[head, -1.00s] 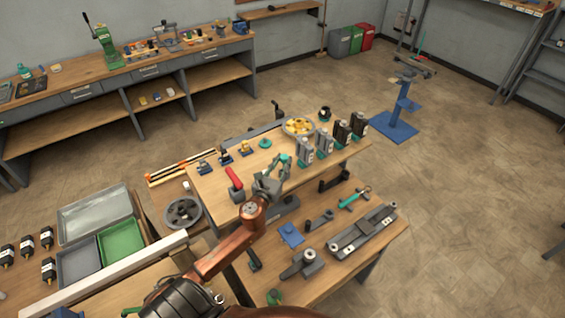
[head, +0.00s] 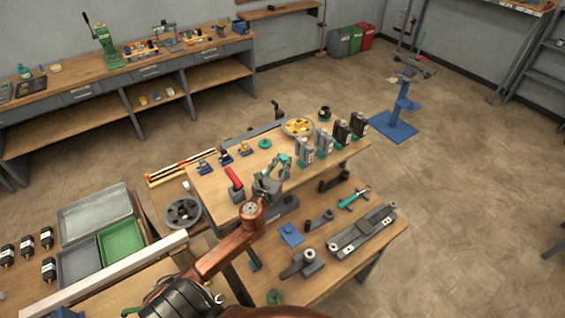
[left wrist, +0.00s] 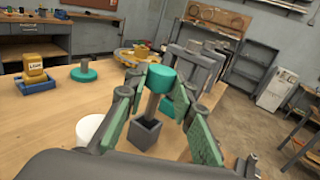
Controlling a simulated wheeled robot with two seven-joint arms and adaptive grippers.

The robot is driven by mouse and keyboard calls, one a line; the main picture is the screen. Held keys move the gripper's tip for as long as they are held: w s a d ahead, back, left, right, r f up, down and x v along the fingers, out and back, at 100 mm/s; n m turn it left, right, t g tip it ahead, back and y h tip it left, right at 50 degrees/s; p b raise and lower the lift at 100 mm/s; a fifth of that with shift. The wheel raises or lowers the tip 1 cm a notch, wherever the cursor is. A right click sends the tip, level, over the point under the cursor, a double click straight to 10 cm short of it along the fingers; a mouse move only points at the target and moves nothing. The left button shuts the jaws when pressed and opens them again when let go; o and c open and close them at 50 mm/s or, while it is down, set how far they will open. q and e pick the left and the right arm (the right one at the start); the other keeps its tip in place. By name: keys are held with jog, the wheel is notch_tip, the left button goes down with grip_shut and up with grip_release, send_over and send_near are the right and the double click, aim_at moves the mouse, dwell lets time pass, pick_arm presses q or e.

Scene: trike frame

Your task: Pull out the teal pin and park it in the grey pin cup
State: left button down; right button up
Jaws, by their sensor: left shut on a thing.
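The teal pin has a teal head (left wrist: 161,79) and a thin grey shaft (left wrist: 153,106) in the left wrist view. My left gripper (left wrist: 160,92) is shut on it, with a green-padded finger on each side of the head. The pin is nearly upright, tilted a little. A square grey cup (left wrist: 145,133) stands on the bench just below, with a dark opening. The shaft's lower end is at the cup's mouth; I cannot tell whether it is inside or just above. My right gripper is not in view.
Grey bottles (head: 304,150) stand at the bench's right edge, beyond the gripper. A red-handled clamp (head: 235,182) is to its left. A teal disc (left wrist: 84,74) and a yellow block (left wrist: 35,74) on blue lie further left.

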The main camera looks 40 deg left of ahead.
pick_arm(q)
jog(key=shift+p, duration=0.3)
dwell(0.6)
jog(key=shift+f+b, duration=0.9)
jog(key=shift+f, duration=0.15)
jog(key=c, duration=1.6)
grip_release()
jog(key=shift+s+f, duration=0.1)
jog(key=shift+s+d+f, duration=0.1)
jog(key=v, duration=0.7)
jog(key=r+v, duration=0.1)
jog(key=v, duration=0.3)
jog(key=shift+s+d, duration=0.1)
jog(key=shift+s, duration=0.25)
